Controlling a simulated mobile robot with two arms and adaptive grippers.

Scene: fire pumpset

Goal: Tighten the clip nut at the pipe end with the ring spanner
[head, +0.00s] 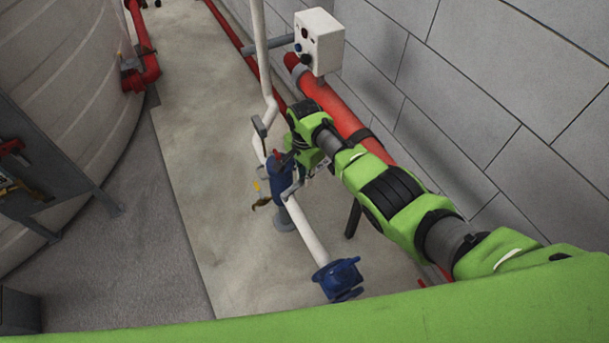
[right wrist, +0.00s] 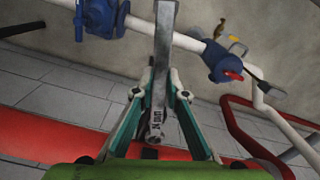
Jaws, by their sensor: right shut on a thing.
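My right gripper (right wrist: 160,95) is shut on a grey ring spanner (right wrist: 163,45). Its ring end with stamped lettering lies between my fingers, and its shank points away toward the white pipe (right wrist: 180,40). In the head view my right gripper (head: 291,168) is beside the blue valve (head: 278,180) on the white pipe (head: 309,235), where the spanner is hard to make out. A dark blue flanged fitting (head: 338,278) is at the pipe's near end. I cannot make out the clip nut. My left gripper is not in view.
A thick red pipe (head: 335,110) runs along the block wall (head: 450,120), under a white control box (head: 319,40). A large pale tank (head: 70,90) and a grey rack (head: 45,165) stand at the left. The floor (head: 215,150) between is clear.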

